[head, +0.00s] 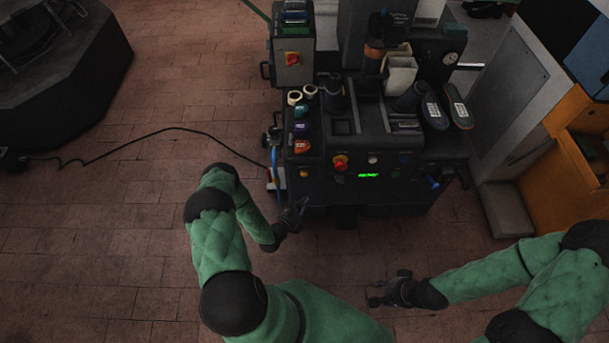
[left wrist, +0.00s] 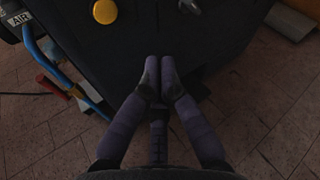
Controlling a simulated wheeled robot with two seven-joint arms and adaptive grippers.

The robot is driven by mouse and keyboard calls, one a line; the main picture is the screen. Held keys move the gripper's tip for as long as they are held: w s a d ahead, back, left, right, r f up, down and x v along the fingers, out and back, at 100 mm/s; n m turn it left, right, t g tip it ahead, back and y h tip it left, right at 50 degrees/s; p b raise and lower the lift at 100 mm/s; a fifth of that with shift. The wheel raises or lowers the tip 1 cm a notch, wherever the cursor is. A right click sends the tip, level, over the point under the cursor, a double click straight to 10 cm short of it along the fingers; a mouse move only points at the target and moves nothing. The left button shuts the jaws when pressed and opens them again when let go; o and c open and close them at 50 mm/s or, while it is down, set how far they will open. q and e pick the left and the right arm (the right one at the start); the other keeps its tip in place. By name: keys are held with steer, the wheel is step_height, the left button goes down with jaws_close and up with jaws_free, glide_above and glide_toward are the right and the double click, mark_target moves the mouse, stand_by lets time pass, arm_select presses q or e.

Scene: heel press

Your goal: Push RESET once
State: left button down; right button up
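The press's front panel (head: 400,185) carries a red knob on a yellow base (head: 340,162), a pale round button (head: 373,158) and a green lit display (head: 368,175). A yellow button (head: 304,173) sits at its left; a yellow button (left wrist: 104,11) also shows at the top of the left wrist view. No RESET label is legible. My left gripper (head: 298,208) is just in front of the panel's lower left; in the left wrist view its fingertips (left wrist: 160,62) are together and empty, below the yellow button. My right gripper (head: 375,294) is low over the floor, too small to read.
Shoes (head: 446,108) stand on the press's right. An orange bench (head: 567,165) is at the far right.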

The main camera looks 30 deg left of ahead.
mark_target(304, 174)
arm_select(q)
steer(key=w+a+b, duration=0.3)
steer(key=w+a, duration=0.1)
steer(key=w, duration=0.3)
steer(key=shift+w+a, duration=0.25)
steer(key=shift+a, duration=0.05)
steer(key=shift+w, duration=0.1)
stand_by(1.5)
steer(key=shift+w+a, duration=0.2)
steer(key=shift+w, duration=0.05)
steer(key=shift+w+a+b, duration=0.3)
steer(key=shift+w+b, duration=0.05)
steer(key=shift+w, duration=0.05)
stand_by(1.1)
steer(key=shift+s, duration=0.1)
steer(key=shift+s+d+p, duration=0.3)
steer(key=shift+s+d, duration=0.15)
steer(key=shift+s, duration=0.2)
